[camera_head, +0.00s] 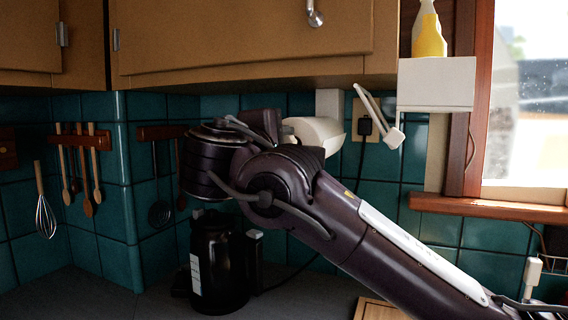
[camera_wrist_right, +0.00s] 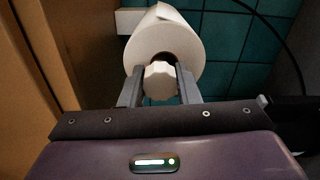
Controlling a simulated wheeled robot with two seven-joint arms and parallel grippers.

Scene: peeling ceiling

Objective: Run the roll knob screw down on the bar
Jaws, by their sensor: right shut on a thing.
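A white paper roll (camera_head: 316,134) hangs under the wall cabinet, partly hidden behind my right arm in the head view. In the right wrist view the roll (camera_wrist_right: 165,38) shows end-on, with the pale knob (camera_wrist_right: 160,81) in front of its end. My right gripper (camera_wrist_right: 161,84) has its two fingers on either side of the knob and is shut on it. The bar inside the roll is hidden behind the knob. In the head view my right wrist covers the knob and fingertips. My left gripper is in neither view.
The wooden cabinet (camera_head: 240,40) is close above my right wrist. A black kettle (camera_head: 218,262) stands on the counter below it. A white shelf (camera_head: 436,84) with a yellow bottle (camera_head: 429,36) is at the right, near the window. Utensils hang on the left wall.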

